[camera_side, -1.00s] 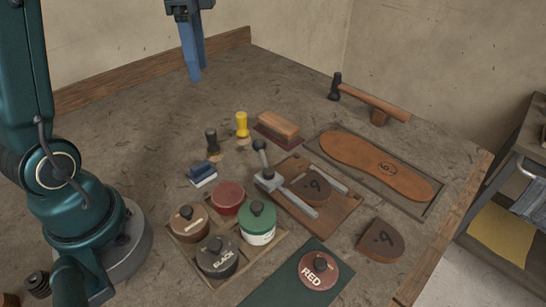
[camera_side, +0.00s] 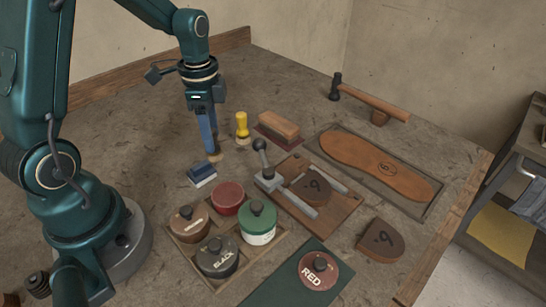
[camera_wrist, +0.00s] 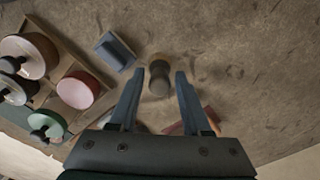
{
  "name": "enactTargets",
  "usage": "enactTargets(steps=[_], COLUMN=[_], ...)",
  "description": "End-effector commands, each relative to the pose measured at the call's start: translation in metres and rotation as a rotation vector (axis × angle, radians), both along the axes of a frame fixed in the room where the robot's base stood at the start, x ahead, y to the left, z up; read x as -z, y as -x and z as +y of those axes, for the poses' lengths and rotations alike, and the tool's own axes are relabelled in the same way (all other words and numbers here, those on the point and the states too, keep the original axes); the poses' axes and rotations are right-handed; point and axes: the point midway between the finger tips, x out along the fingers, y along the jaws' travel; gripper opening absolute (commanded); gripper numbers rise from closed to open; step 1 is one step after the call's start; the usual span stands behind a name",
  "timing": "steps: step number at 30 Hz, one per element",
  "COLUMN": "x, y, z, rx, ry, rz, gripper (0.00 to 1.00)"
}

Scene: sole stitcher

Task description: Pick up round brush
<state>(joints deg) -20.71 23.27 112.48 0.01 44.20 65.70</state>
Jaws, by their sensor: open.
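My gripper is open, with nothing held.
A blue-and-white block (camera_side: 202,173) lies close by at the front left. A wooden brush (camera_side: 278,124), a lever clamp on a board (camera_side: 335,215) and a tray of lidded pots (camera_side: 187,254) stand nearby. The bench behind my gripper is clear.

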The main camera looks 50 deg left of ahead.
Motion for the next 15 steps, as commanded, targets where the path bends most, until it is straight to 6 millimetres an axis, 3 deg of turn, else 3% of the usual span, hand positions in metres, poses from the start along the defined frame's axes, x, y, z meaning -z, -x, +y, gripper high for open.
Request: enactTargets(steps=[6,15], x=[0.026,0.032], y=[0.001,0.0], z=[0.0,0.0], rx=[0.0,0.0], ry=[0.002,0.0], rz=[0.005,0.0], gripper=[0.48,0.48])
